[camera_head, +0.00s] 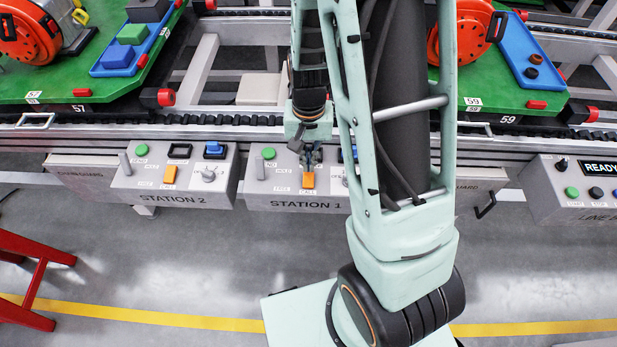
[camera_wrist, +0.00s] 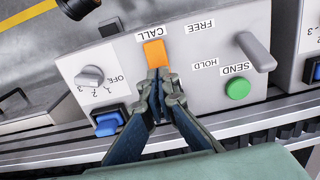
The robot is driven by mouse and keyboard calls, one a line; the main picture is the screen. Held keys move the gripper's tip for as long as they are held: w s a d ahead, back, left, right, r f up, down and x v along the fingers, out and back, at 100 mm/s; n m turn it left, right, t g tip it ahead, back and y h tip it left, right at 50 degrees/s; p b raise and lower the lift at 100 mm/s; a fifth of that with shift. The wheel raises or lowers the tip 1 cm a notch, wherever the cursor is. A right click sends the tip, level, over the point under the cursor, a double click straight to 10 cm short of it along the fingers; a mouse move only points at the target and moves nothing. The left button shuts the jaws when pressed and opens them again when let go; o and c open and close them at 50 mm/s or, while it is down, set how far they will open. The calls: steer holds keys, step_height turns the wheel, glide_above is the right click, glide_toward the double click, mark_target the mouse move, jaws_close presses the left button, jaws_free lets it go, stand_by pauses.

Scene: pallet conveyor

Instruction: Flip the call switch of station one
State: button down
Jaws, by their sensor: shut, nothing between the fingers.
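The call switch of station one is an orange rocker (camera_head: 308,180) on the grey STATION 1 panel (camera_head: 283,205). In the wrist view the orange switch (camera_wrist: 155,53) sits just below the CALL label. My gripper (camera_head: 311,166) is over the panel, right behind the switch in the head view. In the wrist view my gripper (camera_wrist: 158,76) has its fingertips together at the lower edge of the switch; I cannot tell whether they touch it. Nothing is held. My arm hides the right part of the panel in the head view.
A green SEND button (camera_wrist: 238,88), a grey lever (camera_wrist: 255,52), a rotary knob (camera_wrist: 90,75) and a blue switch (camera_wrist: 108,124) surround the call switch. The STATION 2 panel (camera_head: 175,195) stands to the left. The conveyor rail (camera_head: 230,121) runs behind, carrying green pallets (camera_head: 130,28).

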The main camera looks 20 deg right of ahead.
steer(key=shift+f+b, duration=0.9)
steer(key=shift+f, duration=0.25)
stand_by(0.7)
step_height(320, 180, up, 7)
steer(key=p, duration=0.6)
steer(key=shift+r, duration=0.1)
stand_by(0.5)
